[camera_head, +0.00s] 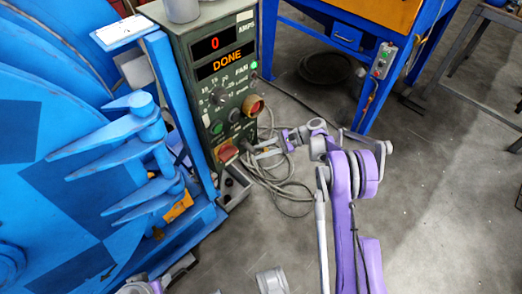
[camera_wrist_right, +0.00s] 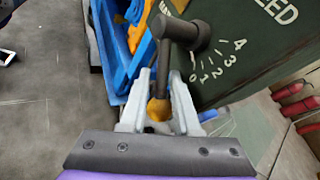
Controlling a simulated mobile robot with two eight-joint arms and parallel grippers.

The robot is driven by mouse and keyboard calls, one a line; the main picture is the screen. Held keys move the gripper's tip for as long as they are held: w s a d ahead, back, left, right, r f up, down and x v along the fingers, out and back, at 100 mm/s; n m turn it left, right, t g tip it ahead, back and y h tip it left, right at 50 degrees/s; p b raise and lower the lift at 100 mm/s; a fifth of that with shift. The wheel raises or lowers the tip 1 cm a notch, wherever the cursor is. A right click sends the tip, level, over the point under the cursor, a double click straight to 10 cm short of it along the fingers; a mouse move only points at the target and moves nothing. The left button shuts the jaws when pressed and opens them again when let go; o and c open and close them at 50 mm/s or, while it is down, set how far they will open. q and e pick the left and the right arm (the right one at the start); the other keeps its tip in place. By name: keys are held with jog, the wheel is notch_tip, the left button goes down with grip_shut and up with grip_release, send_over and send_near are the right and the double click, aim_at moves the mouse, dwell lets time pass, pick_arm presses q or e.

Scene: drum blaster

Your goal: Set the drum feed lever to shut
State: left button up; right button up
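The drum feed lever (camera_wrist_right: 159,72) shows in the right wrist view as a dark bar with a yellow knob at its near end. It joins a dark hub on a green panel marked FEED, with a scale from 0 to 4. My right gripper (camera_wrist_right: 160,88) has a finger on each side of the lever and is shut on it around the knob. In the head view the right gripper (camera_head: 257,151) is at the lower right of the green control box (camera_head: 196,105); the lever there is too small and hidden to read.
The control box displays 0 and DONE. A blue drum machine (camera_head: 60,200) with hinge arms stands at left. Cables (camera_head: 285,192) lie on the floor by the box. A blue bench frame (camera_head: 350,35) stands behind. The floor (camera_head: 450,190) at right is clear.

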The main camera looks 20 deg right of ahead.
jog(key=shift+o, duration=0.8)
jog(key=shift+d, duration=0.1)
jog(key=p+v, duration=0.2)
jog(key=v, duration=0.8)
jog(key=shift+s+d+r, duration=0.15)
jog(key=shift+s+d, duration=0.05)
jog(key=shift+d, duration=0.15)
